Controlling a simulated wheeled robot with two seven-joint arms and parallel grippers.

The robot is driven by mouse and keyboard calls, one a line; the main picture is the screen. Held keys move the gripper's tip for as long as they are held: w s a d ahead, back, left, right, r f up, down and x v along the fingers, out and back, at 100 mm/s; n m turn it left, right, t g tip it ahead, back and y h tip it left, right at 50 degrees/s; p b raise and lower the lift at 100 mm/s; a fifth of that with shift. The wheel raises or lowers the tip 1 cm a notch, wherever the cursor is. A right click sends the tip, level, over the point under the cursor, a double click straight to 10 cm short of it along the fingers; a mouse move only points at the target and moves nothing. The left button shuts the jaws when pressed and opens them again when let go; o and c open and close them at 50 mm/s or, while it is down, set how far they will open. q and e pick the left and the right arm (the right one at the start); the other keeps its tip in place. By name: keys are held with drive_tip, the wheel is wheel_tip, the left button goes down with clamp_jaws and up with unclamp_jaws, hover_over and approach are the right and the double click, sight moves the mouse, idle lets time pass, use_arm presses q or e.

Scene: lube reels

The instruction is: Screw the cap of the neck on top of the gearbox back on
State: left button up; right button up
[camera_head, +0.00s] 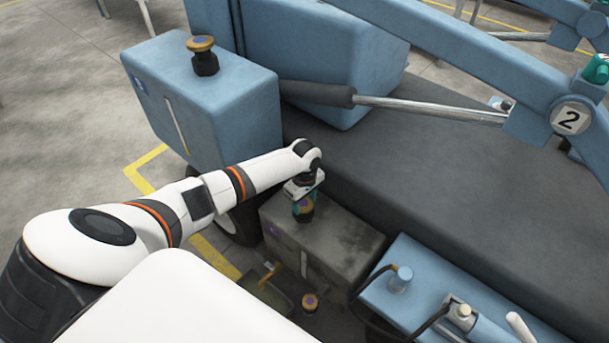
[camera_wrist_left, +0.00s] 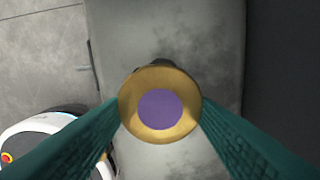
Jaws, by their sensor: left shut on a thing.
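The grey gearbox (camera_head: 340,240), stained dark on top, stands in the middle of the head view. My left gripper (camera_head: 303,208) points down over its top and is shut on the cap. In the left wrist view the cap (camera_wrist_left: 160,105) is a round yellow disc with a purple centre, between the two green fingers. A dark bit of the neck (camera_wrist_left: 157,64) shows just behind the cap's edge, above the gearbox top (camera_wrist_left: 190,40). How far the cap sits on the neck cannot be told. My right gripper is not in view.
A blue tank (camera_head: 205,95) with a yellow-capped black neck (camera_head: 203,55) stands behind left. A blue unit with hoses (camera_head: 420,285) is at right. Blue machine arms (camera_head: 480,60) cross the upper right.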

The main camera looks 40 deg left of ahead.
use_arm(q)
drive_tip(key=shift+f, duration=0.35)
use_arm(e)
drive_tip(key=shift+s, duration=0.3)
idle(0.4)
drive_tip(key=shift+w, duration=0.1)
use_arm(q)
drive_tip(key=shift+f, duration=0.2)
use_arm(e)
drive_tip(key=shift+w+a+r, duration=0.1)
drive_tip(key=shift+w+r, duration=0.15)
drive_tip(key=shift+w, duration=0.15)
use_arm(q)
drive_tip(key=shift+r+m, duration=0.1)
drive_tip(key=shift+m, duration=0.7)
drive_tip(key=m+p, duration=0.1)
drive_tip(key=m, duration=0.2)
drive_tip(key=shift+a+m, duration=0.1)
drive_tip(key=shift+m, duration=0.2)
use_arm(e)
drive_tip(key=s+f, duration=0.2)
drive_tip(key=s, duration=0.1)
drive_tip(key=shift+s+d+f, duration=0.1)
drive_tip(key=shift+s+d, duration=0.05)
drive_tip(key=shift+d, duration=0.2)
